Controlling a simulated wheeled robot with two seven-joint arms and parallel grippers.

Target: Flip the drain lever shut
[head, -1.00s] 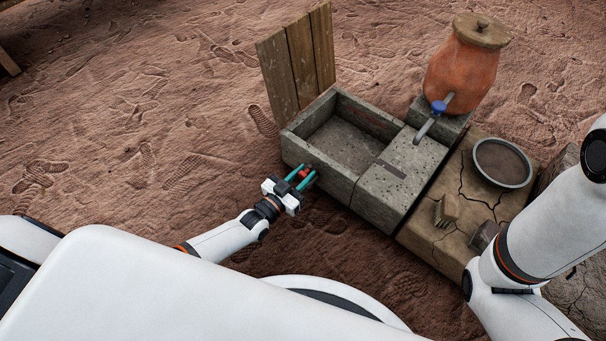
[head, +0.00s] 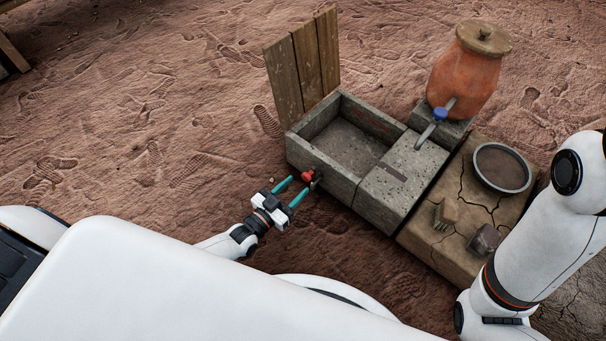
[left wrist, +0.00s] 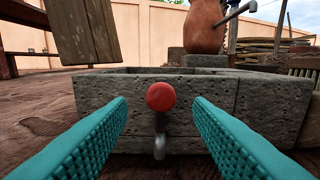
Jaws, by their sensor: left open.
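The drain lever has a red round knob (head: 307,176) on the front wall of the stone basin (head: 332,176). In the left wrist view the red knob (left wrist: 161,97) is centred, with a grey metal spout (left wrist: 160,147) pointing down below it. My left gripper (head: 301,184) is open and empty just in front of the knob. Its teal fingers point at the basin wall, one on each side of the knob in the wrist view, and do not touch it. My right gripper is out of view; only part of that arm shows at the right.
A wooden board (head: 304,67) stands up behind the basin's left end. A clay water jar (head: 463,75) with a blue-handled tap (head: 439,114) stands behind the right end. A cracked slab holds a round pan (head: 502,167) and a brush (head: 446,213). Bare ground lies to the left.

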